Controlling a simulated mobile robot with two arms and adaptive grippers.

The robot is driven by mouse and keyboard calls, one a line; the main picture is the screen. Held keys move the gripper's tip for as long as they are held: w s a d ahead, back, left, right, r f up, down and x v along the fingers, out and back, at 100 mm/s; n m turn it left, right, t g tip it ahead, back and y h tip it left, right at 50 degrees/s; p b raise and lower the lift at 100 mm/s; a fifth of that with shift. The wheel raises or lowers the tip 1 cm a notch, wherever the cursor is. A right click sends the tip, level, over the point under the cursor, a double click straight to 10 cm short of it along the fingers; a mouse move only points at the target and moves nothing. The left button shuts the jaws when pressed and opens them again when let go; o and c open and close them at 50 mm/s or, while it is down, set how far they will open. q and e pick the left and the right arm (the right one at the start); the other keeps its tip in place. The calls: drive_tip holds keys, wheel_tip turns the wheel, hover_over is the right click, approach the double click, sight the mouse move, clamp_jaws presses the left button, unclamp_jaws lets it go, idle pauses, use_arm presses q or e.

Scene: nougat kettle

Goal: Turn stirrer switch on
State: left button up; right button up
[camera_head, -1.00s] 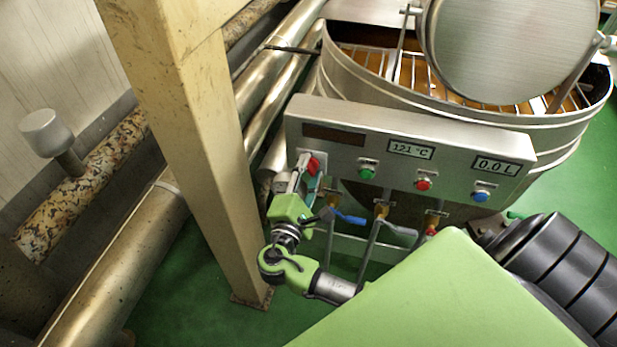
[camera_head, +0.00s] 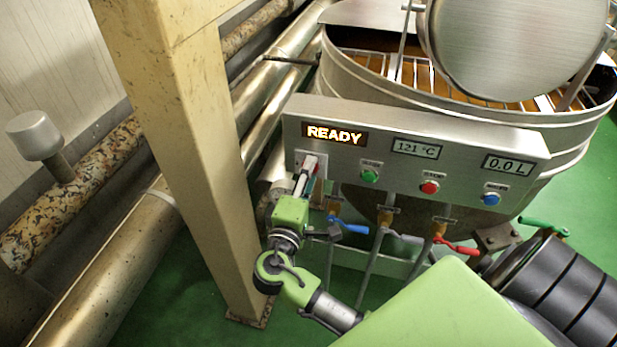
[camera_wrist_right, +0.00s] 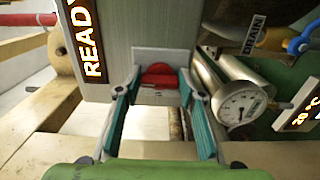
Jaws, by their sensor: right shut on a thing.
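The stirrer switch is a red knob (camera_wrist_right: 158,75) on a light plate at the panel's left end. In the head view only a bit of its red (camera_head: 315,168) shows beside the fingers. My right gripper (camera_head: 308,165) reaches up to it from below. In the right wrist view its two fingers (camera_wrist_right: 160,82) stand one on each side of the knob, shut on it. The display (camera_head: 335,135) above the switch is lit and reads READY. My left gripper is not in view.
The steel panel (camera_head: 450,165) also carries a green button (camera_head: 370,176), a red button (camera_head: 430,187) and a blue button (camera_head: 491,199). Valves with blue (camera_head: 350,226) and red (camera_head: 460,248) handles hang below. A beige post (camera_head: 190,150) stands close left of my right arm.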

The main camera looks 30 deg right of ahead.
idle(0.3)
drive_tip(key=o, duration=1.1)
drive_tip(key=v, duration=1.2)
